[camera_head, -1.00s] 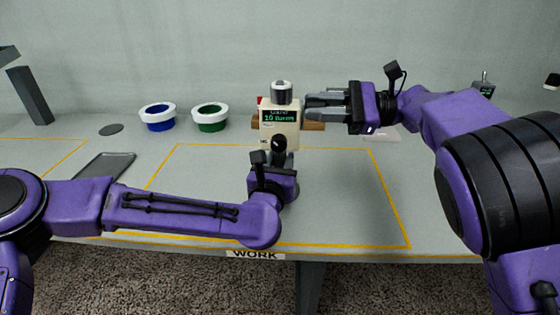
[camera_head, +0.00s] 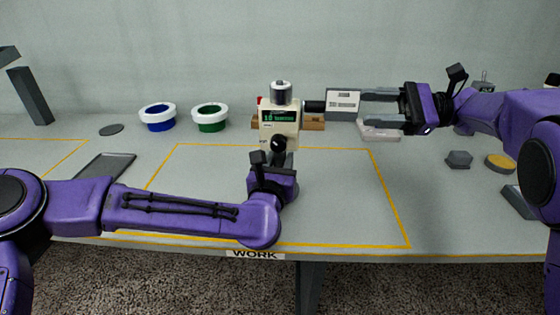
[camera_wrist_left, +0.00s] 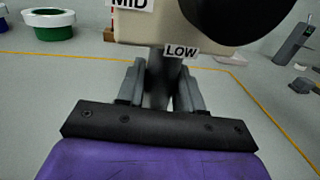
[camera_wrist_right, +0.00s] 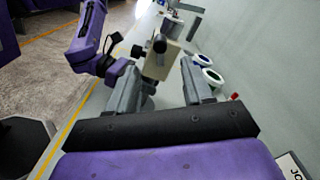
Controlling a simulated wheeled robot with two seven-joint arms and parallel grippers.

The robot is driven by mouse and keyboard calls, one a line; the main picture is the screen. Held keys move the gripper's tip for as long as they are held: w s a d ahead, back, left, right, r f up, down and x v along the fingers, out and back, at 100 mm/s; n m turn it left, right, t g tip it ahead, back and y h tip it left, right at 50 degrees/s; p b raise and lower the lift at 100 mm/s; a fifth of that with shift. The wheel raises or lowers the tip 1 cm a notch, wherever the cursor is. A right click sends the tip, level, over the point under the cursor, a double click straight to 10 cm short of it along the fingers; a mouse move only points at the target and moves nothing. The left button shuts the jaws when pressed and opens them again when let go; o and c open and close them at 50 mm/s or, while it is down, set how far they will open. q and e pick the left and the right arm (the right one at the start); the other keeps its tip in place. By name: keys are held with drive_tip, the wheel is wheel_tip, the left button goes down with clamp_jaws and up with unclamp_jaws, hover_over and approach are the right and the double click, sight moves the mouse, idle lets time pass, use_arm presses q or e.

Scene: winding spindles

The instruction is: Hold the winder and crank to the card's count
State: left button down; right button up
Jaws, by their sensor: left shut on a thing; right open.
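The cream winder (camera_head: 268,138) stands upright at the back middle of the work area, with a grey cap and a green-lit display that seems to start with 10. My left gripper (camera_head: 277,161) is shut on its dark post below the body; the left wrist view shows the post (camera_wrist_left: 160,80) between the fingers, under MID and LOW labels. A black crank handle (camera_head: 314,106) sticks out on the winder's right. My right gripper (camera_head: 381,108) is open and empty, to the right of the handle and apart from it. A white card (camera_head: 342,102) with printed lines shows between them.
A blue (camera_head: 158,124) and a green spool (camera_head: 210,125) with white rims stand at the back left. A dark tray (camera_head: 108,166) lies left; a grey hexagonal piece (camera_head: 459,159) and a yellow-topped disc (camera_head: 500,163) lie right.

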use_arm(q)
drive_tip(key=c, duration=0.8)
unclamp_jaws()
drive_tip(key=shift+f, duration=0.3)
drive_tip(key=shift+c, duration=0.2)
drive_tip(key=shift+o, duration=1)
drive_tip(key=shift+w, duration=0.1)
drive_tip(key=shift+s+a+r, duration=0.1)
drive_tip(key=shift+s+r, duration=0.1)
drive_tip(key=shift+s, duration=0.35)
drive_tip(key=v, duration=1)
drive_tip(key=shift+s, duration=0.25)
drive_tip(key=shift+s+a+f, duration=0.1)
drive_tip(key=shift+s, duration=0.15)
